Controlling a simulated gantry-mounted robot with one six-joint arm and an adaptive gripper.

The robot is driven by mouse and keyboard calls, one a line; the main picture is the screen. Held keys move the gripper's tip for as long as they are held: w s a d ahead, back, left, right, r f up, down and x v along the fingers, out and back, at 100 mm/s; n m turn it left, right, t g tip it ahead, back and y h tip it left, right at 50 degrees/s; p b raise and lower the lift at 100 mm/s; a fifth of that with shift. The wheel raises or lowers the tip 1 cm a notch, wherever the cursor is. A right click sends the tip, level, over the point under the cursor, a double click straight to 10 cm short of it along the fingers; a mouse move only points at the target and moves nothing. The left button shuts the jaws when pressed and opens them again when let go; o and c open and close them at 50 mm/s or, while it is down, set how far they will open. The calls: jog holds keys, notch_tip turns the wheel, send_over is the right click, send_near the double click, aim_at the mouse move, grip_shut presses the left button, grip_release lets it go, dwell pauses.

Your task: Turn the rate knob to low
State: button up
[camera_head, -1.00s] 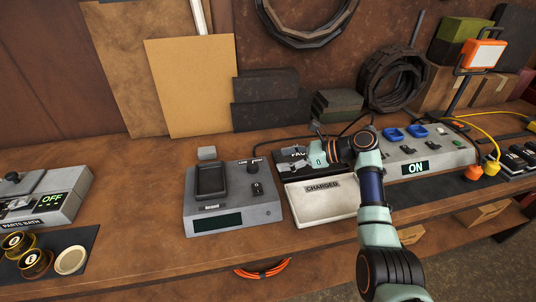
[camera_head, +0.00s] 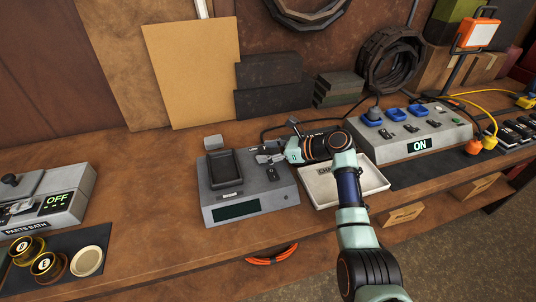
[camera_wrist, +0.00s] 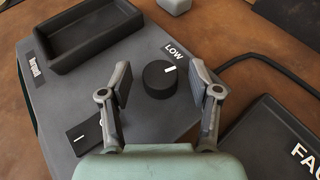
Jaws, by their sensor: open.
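The grey charger-like device (camera_head: 283,200) stands on the bench below my gripper. In the wrist view, the rate knob (camera_wrist: 160,80) is a round black knob with a short white mark on its upper right side. The LOW label (camera_wrist: 173,50) is just above the knob. My gripper (camera_wrist: 157,85) is open, with one finger on each side of the knob. The knob seems apart from both fingers, but contact on the right is hard to tell. In the head view, my gripper (camera_head: 266,153) hides most of the knob.
A black rocker switch (camera_wrist: 88,137) and a dark raised cradle (camera_wrist: 92,32) are beside the knob. A white tray (camera_head: 372,180) lies to the right. A grey box with an ON display (camera_head: 419,146) stands farther right. Bare bench lies left of the device.

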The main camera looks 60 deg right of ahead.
jog(key=c, duration=1.1)
jog(key=shift+c, duration=0.2)
jog(key=shift+y, duration=0.3)
jog(key=shift+d+n+y+p, duration=0.1)
jog(key=shift+n+y+p, duration=0.2)
jog(key=shift+n, duration=0.2)
jog(key=f+n+y+b, duration=0.1)
jog(key=b, duration=0.2)
jog(key=shift+d+f+g, duration=0.15)
jog(key=shift+g, duration=0.15)
jog(key=shift+n+y+b, duration=0.3)
jog(key=shift+y+b, duration=0.1)
jog(key=shift+b, duration=0.7)
jog(key=shift+r+b, duration=0.25)
jog(key=shift+b, duration=0.6)
jog(key=shift+r+n+y, duration=0.25)
jog(key=shift+n+y, duration=0.05)
